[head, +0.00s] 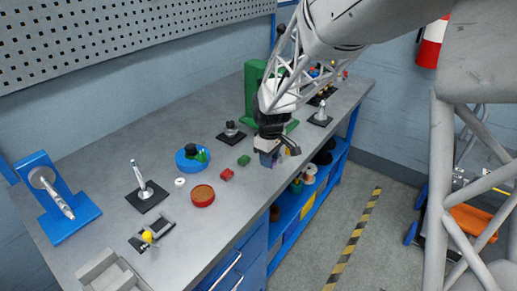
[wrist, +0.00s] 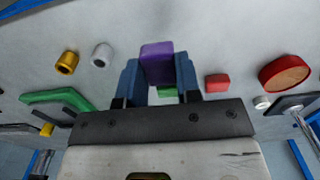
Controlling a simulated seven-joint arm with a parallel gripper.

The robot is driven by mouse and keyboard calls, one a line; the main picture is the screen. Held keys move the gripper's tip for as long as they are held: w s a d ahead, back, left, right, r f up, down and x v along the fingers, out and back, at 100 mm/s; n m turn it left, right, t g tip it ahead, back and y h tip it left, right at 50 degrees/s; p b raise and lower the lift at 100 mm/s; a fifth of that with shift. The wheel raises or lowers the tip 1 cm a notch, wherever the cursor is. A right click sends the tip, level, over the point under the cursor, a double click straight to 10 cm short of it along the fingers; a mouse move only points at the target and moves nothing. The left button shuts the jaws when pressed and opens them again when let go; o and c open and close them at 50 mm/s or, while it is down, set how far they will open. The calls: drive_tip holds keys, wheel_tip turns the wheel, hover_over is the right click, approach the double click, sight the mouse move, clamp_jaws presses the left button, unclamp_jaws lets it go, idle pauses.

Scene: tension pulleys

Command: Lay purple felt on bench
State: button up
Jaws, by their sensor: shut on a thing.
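The purple felt (wrist: 157,62) is a small block between the two blue fingers of my gripper (wrist: 158,78) in the wrist view. The fingers are shut on its sides, and its top end sticks out past the fingertips. In the head view my gripper (head: 269,156) is over the front part of the grey bench (head: 130,125), right of a green block (head: 244,160). Only a small dark purple patch of the felt shows there. I cannot tell whether the felt touches the bench top.
A red block (head: 227,174), a round red tin (head: 203,195) and a blue round dish (head: 190,165) lie left of my gripper. A tall green fixture (head: 251,88) stands behind. The wrist view shows gold (wrist: 67,62) and silver (wrist: 102,54) cylinders nearby. The bench's front edge is close.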

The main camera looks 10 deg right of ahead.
drive_tip(key=shift+w, duration=0.1)
idle(0.3)
drive_tip(key=w, duration=0.5)
drive_tip(key=w+f, duration=0.1)
drive_tip(key=w, duration=0.4)
drive_tip(key=w+a, duration=0.1)
drive_tip(key=w, duration=0.4)
drive_tip(key=shift+w+f, duration=0.25)
drive_tip(key=shift+w, duration=0.15)
drive_tip(key=shift+f, duration=0.15)
drive_tip(key=shift+f, duration=1.6)
drive_tip(key=shift+f, duration=0.15)
drive_tip(key=o, duration=0.9)
wheel_tip(320, 180, up, 12)
